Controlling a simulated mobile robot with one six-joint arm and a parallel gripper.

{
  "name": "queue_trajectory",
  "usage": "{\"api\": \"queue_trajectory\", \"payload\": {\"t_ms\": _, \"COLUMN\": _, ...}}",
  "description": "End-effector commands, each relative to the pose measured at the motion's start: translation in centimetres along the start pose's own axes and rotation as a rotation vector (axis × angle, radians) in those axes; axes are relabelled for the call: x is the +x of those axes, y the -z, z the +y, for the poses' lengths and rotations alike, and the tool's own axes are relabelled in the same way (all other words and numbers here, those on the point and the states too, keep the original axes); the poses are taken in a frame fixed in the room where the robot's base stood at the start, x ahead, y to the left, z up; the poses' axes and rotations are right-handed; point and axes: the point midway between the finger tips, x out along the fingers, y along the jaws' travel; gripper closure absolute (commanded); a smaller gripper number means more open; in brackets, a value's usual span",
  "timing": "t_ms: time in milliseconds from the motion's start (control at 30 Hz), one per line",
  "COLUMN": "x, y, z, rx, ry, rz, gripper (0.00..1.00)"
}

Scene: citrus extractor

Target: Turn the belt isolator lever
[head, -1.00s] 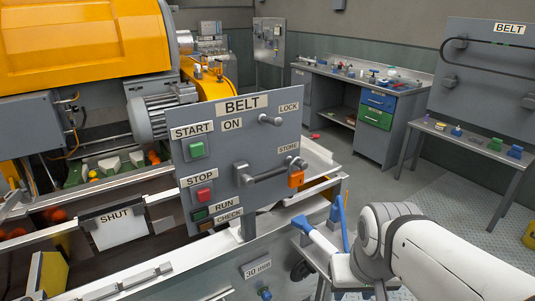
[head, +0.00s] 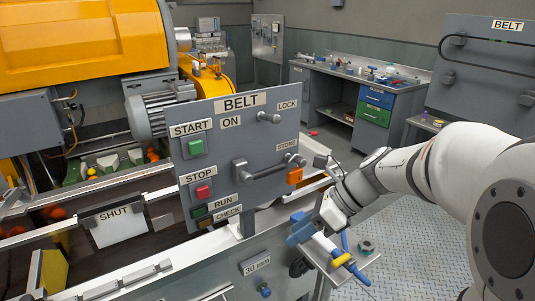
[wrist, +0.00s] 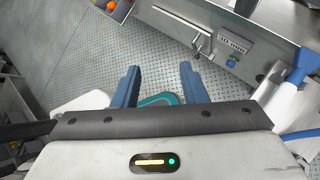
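The belt isolator panel (head: 221,154) stands upright on the machine's front rail in the head view. Its grey lever (head: 268,174) lies nearly level, from a pivot block at left towards the STORE label at right. An orange padlock-like block (head: 295,176) hangs by the lever's right end. The ON label sits above the pivot, with LOCK at upper right. My gripper (wrist: 158,85) is open in the wrist view, its two blue fingers wide apart with nothing gripped. In the head view my wrist is low and right of the panel, apart from the lever. The wrist view does not show the lever.
A 30 mm plate (head: 257,266) with a blue knob (head: 265,291) is below the panel. A workbench (head: 340,100) stands behind. Patterned floor (wrist: 80,70) is clear.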

Motion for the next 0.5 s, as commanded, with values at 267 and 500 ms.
{"api": "queue_trajectory", "payload": {"t_ms": 267, "x": -1.6, "y": -6.2, "z": -7.1, "rx": 0.875, "ry": -0.253, "rz": -0.356, "gripper": 0.61}}
{"api": "queue_trajectory", "payload": {"t_ms": 500, "x": -3.6, "y": -8.6, "z": -11.2, "rx": 1.278, "ry": -0.481, "rz": -0.499, "gripper": 0.61}}
